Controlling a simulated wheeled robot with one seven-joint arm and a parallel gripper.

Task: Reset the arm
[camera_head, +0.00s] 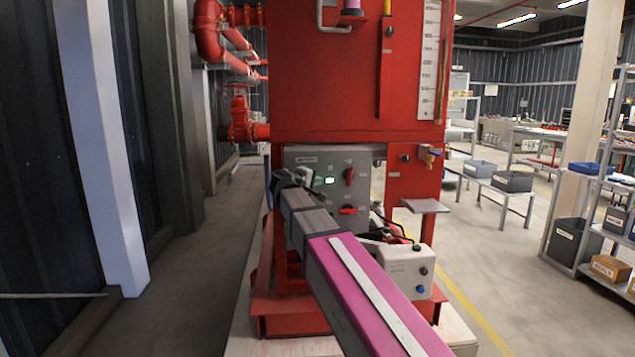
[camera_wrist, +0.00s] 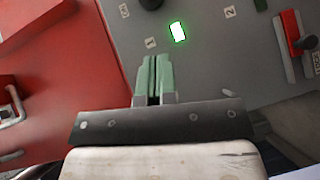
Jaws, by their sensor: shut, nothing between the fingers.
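My arm, with a pink-topped link, reaches from the bottom right of the head view towards the grey control panel (camera_head: 330,165) of the red fire pump unit. The fingers point at the grey panel (camera_wrist: 205,75), just below a lit green indicator (camera_wrist: 178,31). I cannot tell whether the fingertips touch the panel. A red switch (camera_wrist: 290,30) is at the right.
The red tank (camera_head: 350,80) rises above the panel. A white box with buttons (camera_head: 406,268) and loose cables sit close to the right of my arm. A small grey shelf (camera_head: 425,206) juts out at the right. Floor is open left (camera_head: 190,290) and right.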

